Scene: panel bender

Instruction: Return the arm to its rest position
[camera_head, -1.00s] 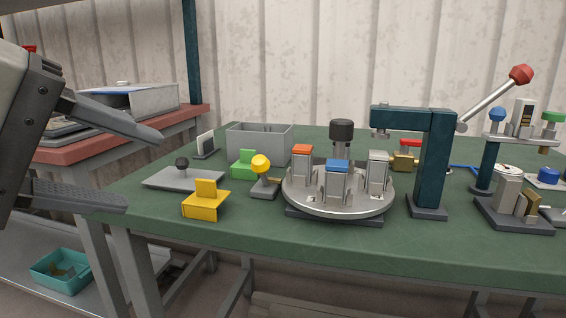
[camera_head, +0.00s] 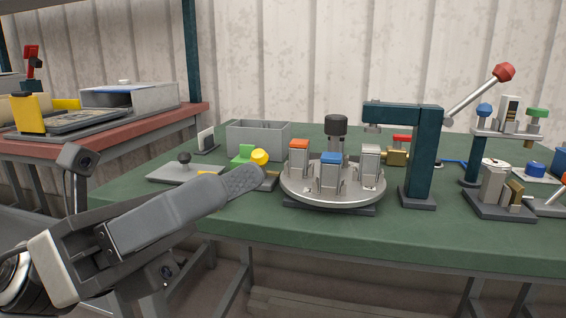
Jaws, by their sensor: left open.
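My left gripper (camera_head: 245,180) comes in from the lower left and reaches over the front left part of the green table (camera_head: 330,238). It is seen from the side. One finger shows clearly, its tip in front of the yellow knob (camera_head: 261,157); I cannot tell whether they touch. No held object shows. The gripper hides most of the yellow block and part of the green block (camera_head: 243,153). My right gripper is not in view.
A round turntable (camera_head: 333,190) with several coloured-top blocks stands right of the gripper. A grey bin (camera_head: 258,137) stands behind. A red-topped side table (camera_head: 90,138) is at the left.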

